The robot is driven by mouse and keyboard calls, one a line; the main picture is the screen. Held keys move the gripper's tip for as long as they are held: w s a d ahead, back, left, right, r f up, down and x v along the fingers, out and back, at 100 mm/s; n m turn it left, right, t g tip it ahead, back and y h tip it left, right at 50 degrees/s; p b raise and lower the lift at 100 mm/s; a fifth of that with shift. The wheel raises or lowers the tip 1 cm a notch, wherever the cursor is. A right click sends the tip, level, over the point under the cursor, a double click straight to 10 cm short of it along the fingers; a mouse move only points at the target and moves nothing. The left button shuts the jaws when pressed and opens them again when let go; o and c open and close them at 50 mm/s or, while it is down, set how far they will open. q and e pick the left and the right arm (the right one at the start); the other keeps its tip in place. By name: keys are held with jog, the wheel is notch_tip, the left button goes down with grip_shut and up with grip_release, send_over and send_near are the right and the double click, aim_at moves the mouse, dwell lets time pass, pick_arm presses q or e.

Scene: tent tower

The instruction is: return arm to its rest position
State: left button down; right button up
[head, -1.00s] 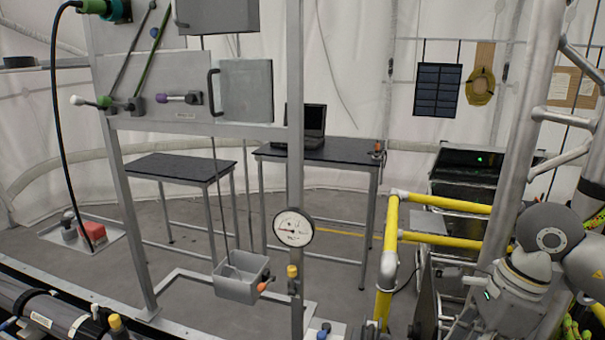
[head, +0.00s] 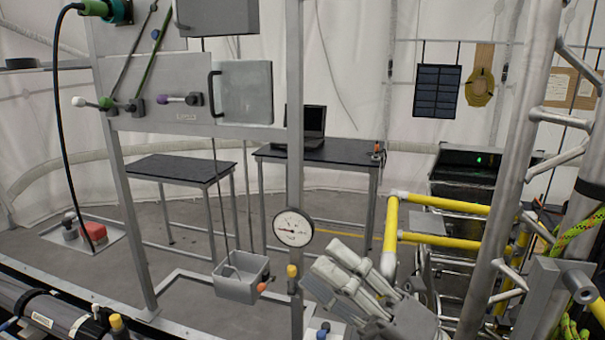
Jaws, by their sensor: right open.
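My right gripper (head: 325,272) is in the head view at the lower middle. Its grey fingers point up and to the left, apart and with nothing between them. In the picture it is just right of the metal post with the round gauge (head: 293,228), and left of the yellow pipe rail (head: 440,238). Whether it touches the post or the rail cannot be told. My left gripper is not in view.
A grey panel frame (head: 200,130) with levers and a hinged door stands at the left. A small grey bin (head: 240,277) hangs low beside the post. Metal tubing (head: 515,150) rises at the right. Two dark tables (head: 320,153) stand behind, with open floor around them.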

jog(key=w+d+f+m+t+h, duration=0.3)
jog(key=d+f+m+t+h, duration=0.2)
jog(key=m+h, duration=0.4)
jog(key=w+d+f+m+t+h, duration=0.45)
jog(key=d+m+h, duration=0.2)
jog(key=m, duration=0.55)
jog(key=s+d+f+m+g+h, duration=0.2)
jog(key=s+f+m+g+h, duration=0.1)
jog(key=f, duration=0.5)
jog(key=s+d+f+m+g+h, duration=0.2)
jog(key=d+f+m+g+h, duration=0.15)
jog(key=f, duration=0.35)
jog(key=s+f+m+g+y, duration=0.1)
jog(key=s+f+m+g, duration=0.4)
jog(key=s+f+g, duration=0.95)
jog(key=s+f+t+b, duration=0.1)
jog(key=s+f+b, duration=0.25)
jog(key=f, duration=1.35)
jog(key=s+f+t+b, duration=0.2)
jog(key=s+f+b, duration=0.15)
jog(key=f, duration=1.45)
jog(key=s+d+f+b, duration=0.1)
jog(key=s+f+b, duration=0.1)
jog(key=s+f, duration=0.7)
jog(key=s+d+f+g+b, duration=0.1)
jog(key=s+f+b, duration=0.1)
jog(key=s+f, duration=0.6)
notch_tip(320, 180, down, 4)
jog(key=shift+s+d+f+b, duration=0.2)
jog(key=shift+s+d+b, duration=0.2)
